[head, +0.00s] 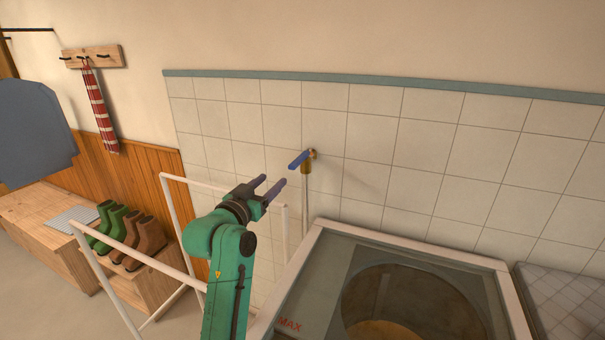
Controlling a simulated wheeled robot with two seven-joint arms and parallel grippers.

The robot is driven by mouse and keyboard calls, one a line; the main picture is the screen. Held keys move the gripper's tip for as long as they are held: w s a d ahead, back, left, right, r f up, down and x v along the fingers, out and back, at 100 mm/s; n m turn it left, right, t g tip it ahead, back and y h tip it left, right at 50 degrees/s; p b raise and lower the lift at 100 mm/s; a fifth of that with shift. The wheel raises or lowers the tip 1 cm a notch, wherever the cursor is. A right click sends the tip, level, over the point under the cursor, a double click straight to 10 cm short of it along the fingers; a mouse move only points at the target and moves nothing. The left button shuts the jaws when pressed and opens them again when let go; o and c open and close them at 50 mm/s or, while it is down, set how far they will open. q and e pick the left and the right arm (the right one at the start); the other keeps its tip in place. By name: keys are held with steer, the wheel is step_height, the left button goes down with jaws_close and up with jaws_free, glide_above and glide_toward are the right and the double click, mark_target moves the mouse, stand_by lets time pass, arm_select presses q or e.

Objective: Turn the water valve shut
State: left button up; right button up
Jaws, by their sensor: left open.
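The water valve (301,159) is on the tiled wall, with a blue lever handle on a brass body. A thin pipe runs down below it. The lever points out to the left and slightly down in the picture. My left gripper (273,186) is open and empty, its two dark fingers pointing up and right towards the valve. It is apart from the lever, a little below and to the left of it. My right gripper is not in view.
A glass-topped machine (400,250) with a white frame stands at lower right, below the valve. A white rack (175,182) stands around my left arm. Green boots (113,222) and brown boots rest on a wooden bench at left. A striped towel (99,110) hangs from a peg board.

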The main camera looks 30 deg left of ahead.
mark_target(291, 168)
arm_select(q)
steer(key=w+p, duration=0.1)
steer(key=w, duration=0.3)
steer(key=w+p, duration=0.1)
steer(key=w, duration=0.4)
steer(key=w+f+p, duration=0.1)
steer(key=w, duration=0.3)
steer(key=shift+w+a, duration=0.35)
steer(key=shift+a, duration=0.05)
steer(key=shift+w+f+p, duration=0.1)
steer(key=shift+w+p, duration=0.2)
steer(key=shift+w, duration=0.2)
jaws_close()
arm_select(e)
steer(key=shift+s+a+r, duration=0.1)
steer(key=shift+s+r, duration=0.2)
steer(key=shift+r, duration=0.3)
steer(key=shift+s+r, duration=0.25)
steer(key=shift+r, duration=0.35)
arm_select(q)
steer(key=shift+f, duration=0.1)
